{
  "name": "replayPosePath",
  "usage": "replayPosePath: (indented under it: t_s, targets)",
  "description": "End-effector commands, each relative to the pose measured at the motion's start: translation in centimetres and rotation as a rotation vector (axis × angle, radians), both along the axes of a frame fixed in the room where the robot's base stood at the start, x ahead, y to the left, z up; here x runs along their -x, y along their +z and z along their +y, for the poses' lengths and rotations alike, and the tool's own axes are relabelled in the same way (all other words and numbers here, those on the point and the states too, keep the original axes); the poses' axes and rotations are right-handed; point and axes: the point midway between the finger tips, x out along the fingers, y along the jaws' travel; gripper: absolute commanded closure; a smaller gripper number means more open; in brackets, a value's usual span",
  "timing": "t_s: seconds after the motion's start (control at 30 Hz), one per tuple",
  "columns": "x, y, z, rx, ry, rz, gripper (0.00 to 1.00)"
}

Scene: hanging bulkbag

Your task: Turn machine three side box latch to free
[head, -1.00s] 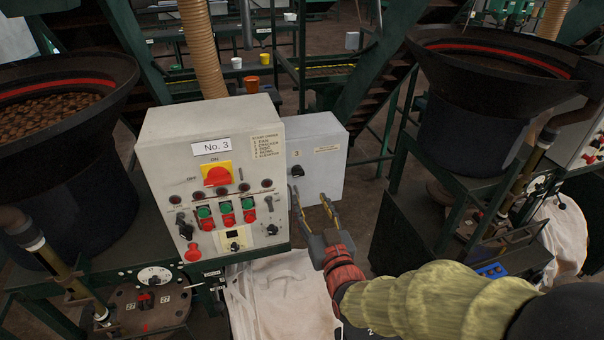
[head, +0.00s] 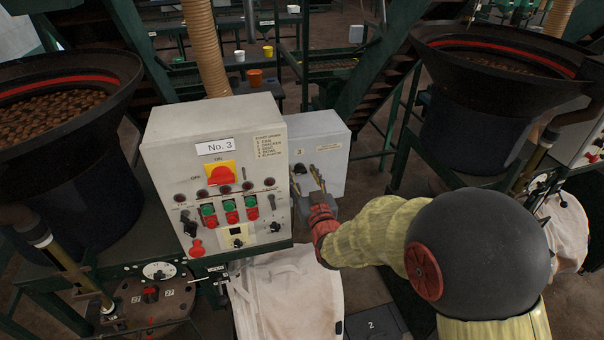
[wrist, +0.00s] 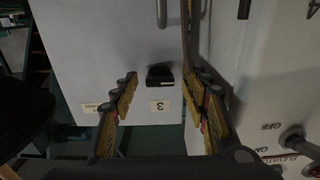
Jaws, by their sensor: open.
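The side box (head: 325,145) is a pale grey box on the right flank of the No. 3 control box. Its face carries a small label "3" and a black latch (head: 299,168). In the wrist view the latch (wrist: 160,75) appears as a dark knob above the upside-down "3" label (wrist: 160,106). My gripper (head: 305,178) is open and empty in front of the side box. In the wrist view its fingertips lie to the left and right of the latch, and the gap to it cannot be judged. In the head view my fingers partly overlap the box face.
The No. 3 control box (head: 215,180) stands close on the left with a red switch (head: 221,174), buttons and knobs. Its side wall is close to one finger in the wrist view. A white bag (head: 290,285) hangs below. A black bowl (head: 490,60) stands at right.

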Motion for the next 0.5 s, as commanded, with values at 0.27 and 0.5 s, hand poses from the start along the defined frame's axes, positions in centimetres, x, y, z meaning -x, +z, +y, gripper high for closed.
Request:
replayPosePath:
  t_s: [0.27,0.5]
  targets:
    - [-0.06,0.02,0.02,0.0,0.0,0.0,0.56]
    - [-0.05,0.02,0.01,0.0,0.0,0.0,0.69]
